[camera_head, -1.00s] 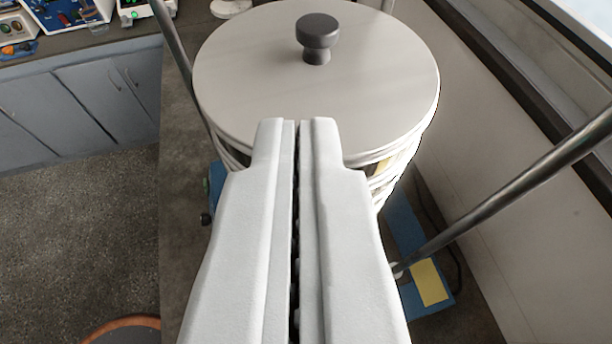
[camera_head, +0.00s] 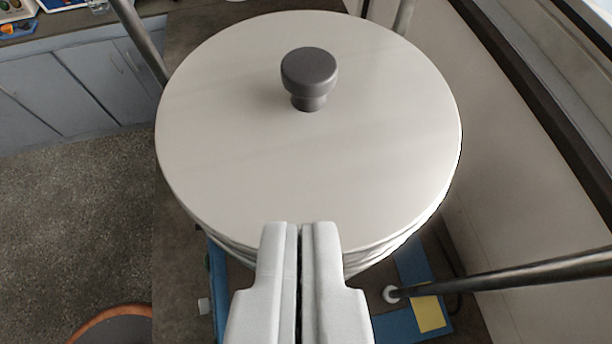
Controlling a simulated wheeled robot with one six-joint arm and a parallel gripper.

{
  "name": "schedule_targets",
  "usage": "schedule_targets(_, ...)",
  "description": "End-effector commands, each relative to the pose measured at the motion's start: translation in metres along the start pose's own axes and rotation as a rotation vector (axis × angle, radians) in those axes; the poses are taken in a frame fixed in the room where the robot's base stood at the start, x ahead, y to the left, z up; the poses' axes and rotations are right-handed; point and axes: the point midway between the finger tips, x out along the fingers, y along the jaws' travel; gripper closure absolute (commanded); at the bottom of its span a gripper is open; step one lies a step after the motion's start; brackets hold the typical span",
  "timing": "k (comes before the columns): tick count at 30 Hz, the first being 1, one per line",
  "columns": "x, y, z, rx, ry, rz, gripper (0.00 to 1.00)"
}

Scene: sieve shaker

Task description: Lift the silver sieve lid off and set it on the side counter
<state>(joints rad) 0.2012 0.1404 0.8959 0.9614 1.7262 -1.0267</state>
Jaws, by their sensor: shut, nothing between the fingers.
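The silver sieve lid (camera_head: 220,150) is a large pale round disc lying on top of the sieve stack (camera_head: 375,258). A dark grey knob (camera_head: 309,78) stands up from its middle. My gripper (camera_head: 299,228) is shut and empty. Its fingertips overlap the near edge of the lid in the picture, well short of the knob. I cannot tell whether the fingers touch the lid. The fingers hide part of the stack and of the shaker's blue base (camera_head: 405,320).
Metal rods rise around the stack, one at the right (camera_head: 500,276) and one at the upper left (camera_head: 140,42). A wall and window ledge (camera_head: 530,190) run along the right. Grey cabinets (camera_head: 90,85) stand at the left, with equipment on top. A round stool seat (camera_head: 115,328) is at the lower left.

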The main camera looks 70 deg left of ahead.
Motion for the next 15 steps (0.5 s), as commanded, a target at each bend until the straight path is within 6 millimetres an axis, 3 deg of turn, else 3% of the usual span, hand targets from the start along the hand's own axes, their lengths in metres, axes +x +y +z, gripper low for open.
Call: schedule_targets(15, 0.069, 0.000, -0.046, -0.002, 0.000, -0.003, 1.00)
